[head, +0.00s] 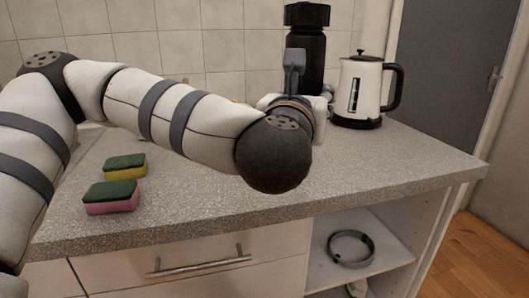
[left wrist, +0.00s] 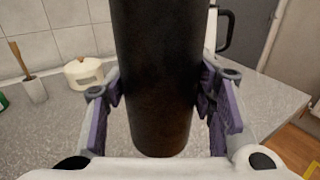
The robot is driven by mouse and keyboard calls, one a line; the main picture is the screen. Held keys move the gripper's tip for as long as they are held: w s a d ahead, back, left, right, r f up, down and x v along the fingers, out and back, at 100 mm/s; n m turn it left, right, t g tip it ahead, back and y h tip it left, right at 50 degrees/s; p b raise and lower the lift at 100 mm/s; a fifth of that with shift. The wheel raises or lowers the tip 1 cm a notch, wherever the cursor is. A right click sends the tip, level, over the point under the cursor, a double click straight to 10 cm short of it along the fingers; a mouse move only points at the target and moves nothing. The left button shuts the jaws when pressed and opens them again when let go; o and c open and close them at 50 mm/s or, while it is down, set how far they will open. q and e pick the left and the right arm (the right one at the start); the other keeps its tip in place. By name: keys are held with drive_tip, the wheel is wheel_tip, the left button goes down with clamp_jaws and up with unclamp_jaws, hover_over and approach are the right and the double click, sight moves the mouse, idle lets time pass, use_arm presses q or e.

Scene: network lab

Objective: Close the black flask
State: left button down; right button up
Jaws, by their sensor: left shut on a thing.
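The black flask (head: 308,60) stands upright at the back of the counter, beside the kettle. Its wide black top (head: 307,14) shows in the head view; I cannot tell whether it is fully closed. My left gripper (left wrist: 160,95) is shut on the flask, with a purple-padded finger on each side of its dark body (left wrist: 158,60) in the left wrist view. In the head view my left wrist hides the flask's lower part and most of the gripper. The flask's top is outside the left wrist view. My right gripper is in neither view.
A white kettle (head: 358,88) with a black handle stands close right of the flask. Two sponges (head: 112,197) (head: 125,166) lie at the left. A white lidded pot (left wrist: 84,73) and a wooden-handled brush (left wrist: 22,62) stand behind. The counter's front right (head: 400,165) is clear.

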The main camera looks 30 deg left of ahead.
use_arm(q)
drive_tip(key=w+a+f, duration=0.1)
drive_tip(key=a+f, duration=0.5)
drive_tip(key=a, duration=0.2)
drive_tip(key=shift+w+f, duration=0.15)
drive_tip(key=shift+f, duration=0.15)
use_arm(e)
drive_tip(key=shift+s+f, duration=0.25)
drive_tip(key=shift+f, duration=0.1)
use_arm(q)
drive_tip(key=f, duration=0.1)
drive_tip(key=f+b, duration=0.1)
drive_tip(key=f, duration=0.1)
drive_tip(key=shift+a+f, duration=0.3)
drive_tip(key=shift+a, duration=0.1)
drive_tip(key=shift+f, duration=0.2)
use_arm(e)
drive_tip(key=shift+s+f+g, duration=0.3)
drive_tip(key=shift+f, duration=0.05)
use_arm(q)
drive_tip(key=shift+f, duration=0.1)
drive_tip(key=shift+f, duration=0.2)
drive_tip(key=c, duration=0.7)
unclamp_jaws()
drive_tip(key=shift+r, duration=0.1)
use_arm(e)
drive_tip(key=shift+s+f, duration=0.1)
